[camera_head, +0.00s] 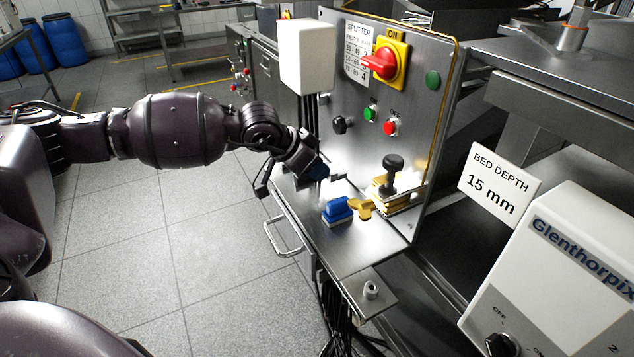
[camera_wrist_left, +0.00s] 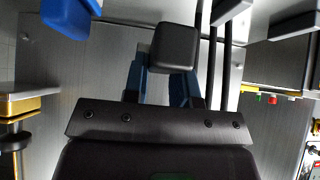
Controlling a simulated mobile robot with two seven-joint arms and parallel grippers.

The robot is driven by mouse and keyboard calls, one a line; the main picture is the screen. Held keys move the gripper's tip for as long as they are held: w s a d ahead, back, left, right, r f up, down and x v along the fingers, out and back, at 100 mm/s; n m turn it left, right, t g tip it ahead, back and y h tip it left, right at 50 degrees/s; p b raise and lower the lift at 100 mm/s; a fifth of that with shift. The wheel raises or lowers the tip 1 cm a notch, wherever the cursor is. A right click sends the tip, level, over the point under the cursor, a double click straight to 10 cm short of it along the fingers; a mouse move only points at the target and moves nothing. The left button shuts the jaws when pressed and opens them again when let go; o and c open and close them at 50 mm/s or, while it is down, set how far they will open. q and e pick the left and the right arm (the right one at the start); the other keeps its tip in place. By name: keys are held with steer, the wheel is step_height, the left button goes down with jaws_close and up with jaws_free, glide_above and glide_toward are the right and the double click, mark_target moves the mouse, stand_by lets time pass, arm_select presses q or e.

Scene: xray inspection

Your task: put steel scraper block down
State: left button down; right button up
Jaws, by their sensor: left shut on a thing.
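My left gripper (camera_head: 316,172) is low over the left part of the steel shelf (camera_head: 350,246), beside the upright panel. In the left wrist view its fingers (camera_wrist_left: 162,85) are shut on a dark grey block (camera_wrist_left: 174,46), which I take to be the steel scraper block. The block sticks out past the fingertips. In the head view the block is hidden or too dark to make out. I cannot tell whether it touches the shelf. My right gripper is in neither view.
A blue block-like tool (camera_head: 337,211) and a yellow tool (camera_head: 361,208) lie on the shelf right of my gripper. A black-knobbed brass stack (camera_head: 398,194) stands by the panel (camera_head: 420,110). A white box (camera_head: 306,56) with hanging cables is above. The shelf's front is mostly clear.

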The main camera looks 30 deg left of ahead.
mark_target(317, 196)
arm_select(q)
step_height(317, 196, down, 4)
steer(key=shift+w+d+f, duration=0.1)
steer(key=shift+w+f, duration=0.05)
steer(key=shift+f, duration=0.05)
steer(key=shift+f, duration=0.15)
steer(key=c, duration=0.9)
jaws_free()
